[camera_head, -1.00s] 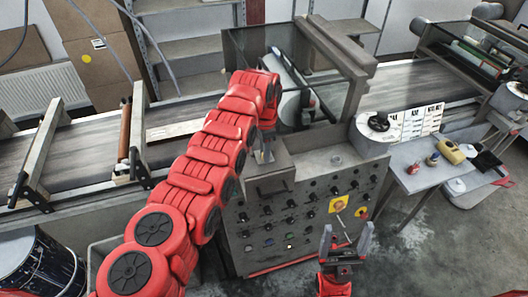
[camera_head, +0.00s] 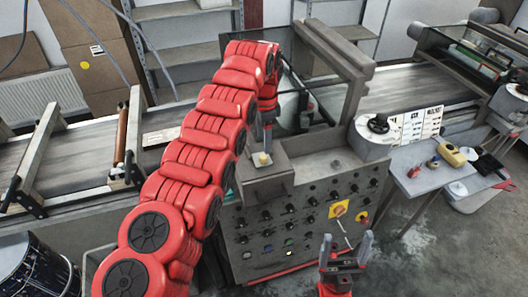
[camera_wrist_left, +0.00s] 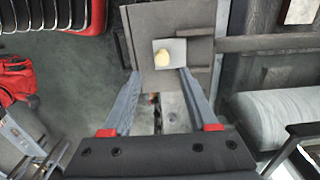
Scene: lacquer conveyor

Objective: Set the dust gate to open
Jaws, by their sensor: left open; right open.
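A small pale yellow knob (camera_head: 262,159) sits on a grey box (camera_head: 266,182) on top of the control cabinet; no readable label shows whether it is the dust gate. In the left wrist view the knob (camera_wrist_left: 162,59) stands on a light square plate, just beyond my fingertips. My left gripper (camera_head: 266,138) is above the knob, open and empty; its two spread fingers show in the left wrist view (camera_wrist_left: 159,74). My right gripper (camera_head: 346,243) is open and empty in front of the cabinet.
The cabinet front (camera_head: 300,215) carries several black knobs, lit buttons and a yellow plate (camera_head: 339,209). A metal frame (camera_head: 340,50) rises behind. A conveyor (camera_head: 70,150) runs left. The floor at right is clear.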

